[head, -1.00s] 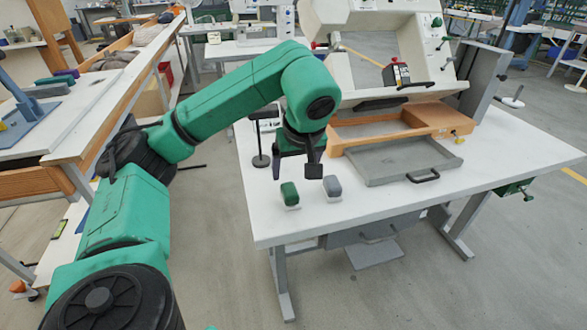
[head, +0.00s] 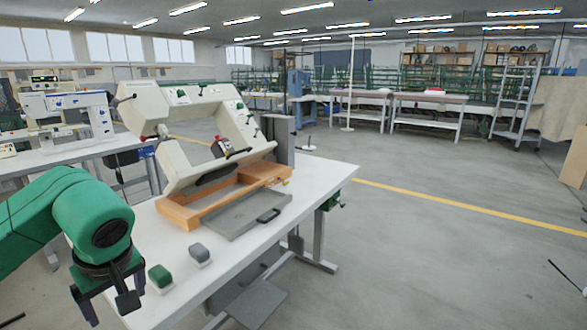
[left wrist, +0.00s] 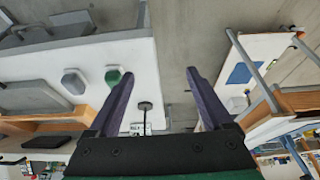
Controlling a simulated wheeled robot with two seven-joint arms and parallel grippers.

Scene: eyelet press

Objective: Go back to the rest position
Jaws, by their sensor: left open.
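My left gripper (head: 108,305) hangs at the lower left of the head view, beside the left front edge of the white table (head: 330,172). Its jaws are apart, with nothing between them. In the left wrist view the two dark fingers of the left gripper (left wrist: 160,95) also stand wide apart and empty. A green button (head: 160,276) and a grey button (head: 200,252) sit on the table near its front edge, to the right of the gripper and apart from it. My right gripper is in neither view.
Another workbench with a white machine (head: 75,110) stands at the left.

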